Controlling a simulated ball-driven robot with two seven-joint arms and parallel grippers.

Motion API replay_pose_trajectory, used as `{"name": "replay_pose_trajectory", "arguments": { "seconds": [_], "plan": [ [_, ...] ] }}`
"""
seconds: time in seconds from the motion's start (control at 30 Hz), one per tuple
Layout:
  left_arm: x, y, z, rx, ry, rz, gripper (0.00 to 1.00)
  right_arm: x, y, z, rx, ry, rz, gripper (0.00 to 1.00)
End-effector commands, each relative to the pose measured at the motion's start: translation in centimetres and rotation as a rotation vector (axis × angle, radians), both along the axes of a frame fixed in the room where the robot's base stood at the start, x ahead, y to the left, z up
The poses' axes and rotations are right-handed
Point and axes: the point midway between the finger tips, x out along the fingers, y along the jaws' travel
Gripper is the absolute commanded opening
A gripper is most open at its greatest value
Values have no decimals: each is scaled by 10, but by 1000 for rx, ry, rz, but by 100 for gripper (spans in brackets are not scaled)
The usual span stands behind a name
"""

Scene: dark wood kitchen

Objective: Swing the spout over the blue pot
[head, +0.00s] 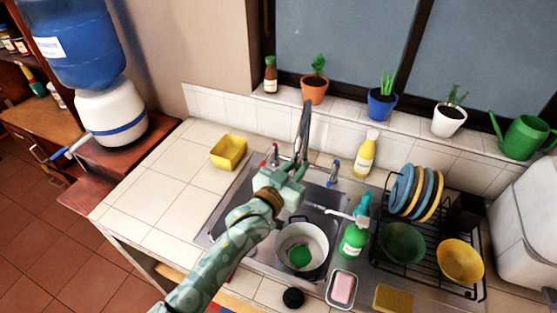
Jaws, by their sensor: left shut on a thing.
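The metal tap spout (304,125) rises at the back of the sink, in front of the tiled wall. My left gripper (297,172) is at the lower part of the spout and shut on it; the gripper body hides part of the contact. A blue pot (381,106) with a green plant stands on the window sill, behind and right of the spout. A white pot (317,238) with a dark rim and a green thing inside stands in the sink, below my gripper. My right gripper is not in view.
A green soap bottle (353,242) stands right of the white pot. A dish rack (405,268) with plates and bowls is further right. A yellow bottle (366,155) stands behind the sink. A yellow tub (229,152) sits left, with clear counter (165,180) around it.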

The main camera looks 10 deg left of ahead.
Motion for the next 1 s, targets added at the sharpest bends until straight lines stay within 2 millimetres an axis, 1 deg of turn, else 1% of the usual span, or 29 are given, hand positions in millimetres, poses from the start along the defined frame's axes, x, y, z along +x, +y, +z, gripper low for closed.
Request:
{"name": "replay_pose_trajectory", "arguments": {
  "seconds": [0.1, 0.3, 0.83, 0.87, 0.9, 1.0],
  "plan": [
    [0, -10, 2, 2, -3, -1, 0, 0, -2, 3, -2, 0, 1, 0],
    [2, -20, 1, 3, -3, -1, 0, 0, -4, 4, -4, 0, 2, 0],
    [2, -22, 0, 4, -3, 0, 0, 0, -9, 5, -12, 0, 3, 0],
    [2, -22, 0, 4, -3, 0, 28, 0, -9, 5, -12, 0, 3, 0],
    [2, -22, 0, 4, -3, 0, 39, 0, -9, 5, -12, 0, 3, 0],
    [2, -22, 0, 3, -3, 0, 40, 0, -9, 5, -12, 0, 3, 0]
  ]
}}
